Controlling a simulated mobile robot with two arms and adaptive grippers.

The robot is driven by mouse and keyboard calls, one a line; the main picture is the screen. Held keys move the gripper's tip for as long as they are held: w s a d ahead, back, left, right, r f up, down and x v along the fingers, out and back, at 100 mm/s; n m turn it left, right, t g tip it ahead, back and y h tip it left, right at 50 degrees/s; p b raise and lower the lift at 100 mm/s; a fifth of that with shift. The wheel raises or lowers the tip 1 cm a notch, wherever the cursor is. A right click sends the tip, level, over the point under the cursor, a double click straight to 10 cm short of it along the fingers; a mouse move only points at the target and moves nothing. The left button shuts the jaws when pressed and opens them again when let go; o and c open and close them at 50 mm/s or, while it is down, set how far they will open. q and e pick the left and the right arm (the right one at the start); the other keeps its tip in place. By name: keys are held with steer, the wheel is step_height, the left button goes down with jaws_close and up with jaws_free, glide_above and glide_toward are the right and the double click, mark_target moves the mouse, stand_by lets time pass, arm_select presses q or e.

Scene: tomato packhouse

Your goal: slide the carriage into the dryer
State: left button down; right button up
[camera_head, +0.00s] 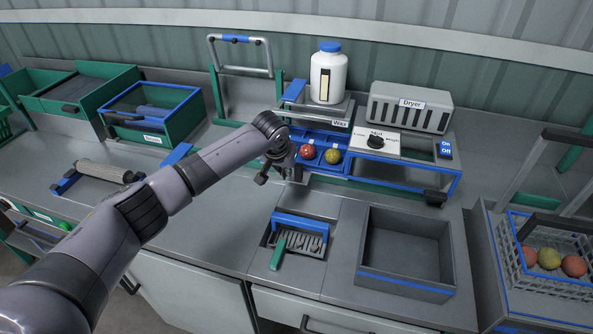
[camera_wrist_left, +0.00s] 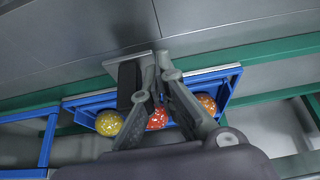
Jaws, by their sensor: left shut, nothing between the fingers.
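The carriage (camera_head: 320,166) is a blue tray holding tomatoes, under the wax unit (camera_head: 327,112) and left of the dryer (camera_head: 409,108). A red tomato (camera_head: 308,152) and a yellow tomato (camera_head: 333,156) show in it. The left wrist view shows the carriage (camera_wrist_left: 78,103) with yellow (camera_wrist_left: 109,123), red (camera_wrist_left: 158,118) and orange (camera_wrist_left: 207,103) tomatoes. My left gripper (camera_head: 275,172) is shut and empty at the carriage's left front and hides part of it. I cannot tell whether it touches the carriage. The dryer's blue-edged frame (camera_head: 405,177) stands right of the carriage.
A crate of tomatoes (camera_head: 545,283) stands at right. A brush roller (camera_head: 108,170) and a green drawer box (camera_head: 160,112) are at left. A white bottle (camera_head: 328,75) stands on the wax unit.

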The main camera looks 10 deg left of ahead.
arm_select(q)
steer(key=shift+s+d+r+p, duration=0.1)
steer(key=shift+d+p, duration=0.45)
steer(key=shift+d, duration=0.8)
steer(key=shift+d+p, duration=0.5)
steer(key=shift+d, duration=1.9)
steer(key=shift+s+d, duration=0.1)
steer(key=shift+d, duration=2.2)
